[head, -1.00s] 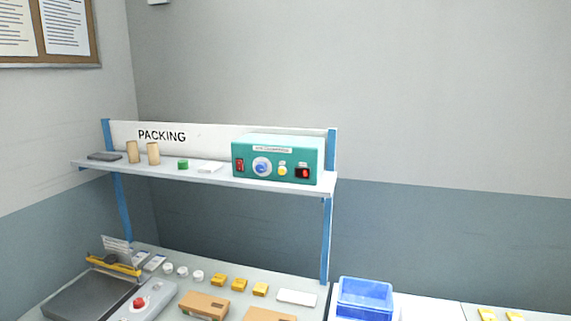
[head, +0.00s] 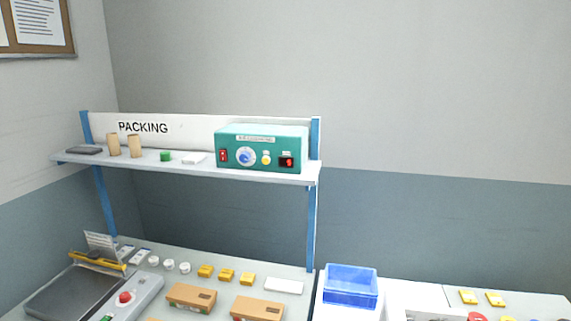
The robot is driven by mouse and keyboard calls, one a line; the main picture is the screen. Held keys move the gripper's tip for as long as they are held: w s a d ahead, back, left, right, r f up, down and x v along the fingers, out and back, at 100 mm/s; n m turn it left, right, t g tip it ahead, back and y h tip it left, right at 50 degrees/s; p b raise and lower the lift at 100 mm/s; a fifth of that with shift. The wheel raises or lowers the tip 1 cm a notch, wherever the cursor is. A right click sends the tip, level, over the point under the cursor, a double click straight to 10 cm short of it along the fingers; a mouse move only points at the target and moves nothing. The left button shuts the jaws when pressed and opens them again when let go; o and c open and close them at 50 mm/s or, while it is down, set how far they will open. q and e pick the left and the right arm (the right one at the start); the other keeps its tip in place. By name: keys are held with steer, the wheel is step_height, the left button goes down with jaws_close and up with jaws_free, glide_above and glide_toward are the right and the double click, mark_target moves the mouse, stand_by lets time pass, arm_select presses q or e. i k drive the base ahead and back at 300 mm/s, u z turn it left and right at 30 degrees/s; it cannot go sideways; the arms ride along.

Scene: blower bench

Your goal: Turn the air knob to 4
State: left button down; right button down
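A teal blower control box (head: 262,148) stands at the right end of the raised shelf in the head view. Its front carries a blue round knob with a pale dial ring (head: 246,156), which I take as the air knob. A red switch (head: 224,155) is left of the knob. A small yellow button (head: 266,160) and a dark panel with a red display (head: 287,162) are right of it. The knob's setting and the display's digit are too small to read surely. Neither of my grippers is in view.
The shelf (head: 200,168) also holds two tan cylinders, a green item and a white item. Below, the bench has a sealer-like machine (head: 125,298), brown boxes (head: 191,297), several yellow pieces and a blue bin (head: 351,284). A blue post (head: 312,228) supports the shelf's right end.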

mark_target(244, 157)
steer(key=u, duration=0.5)
steer(key=k, duration=0.6)
steer(key=u, duration=1.2)
steer(key=i, duration=0.8)
steer(key=z, duration=0.4)
steer(key=i, duration=0.8)
steer(key=z, duration=0.85)
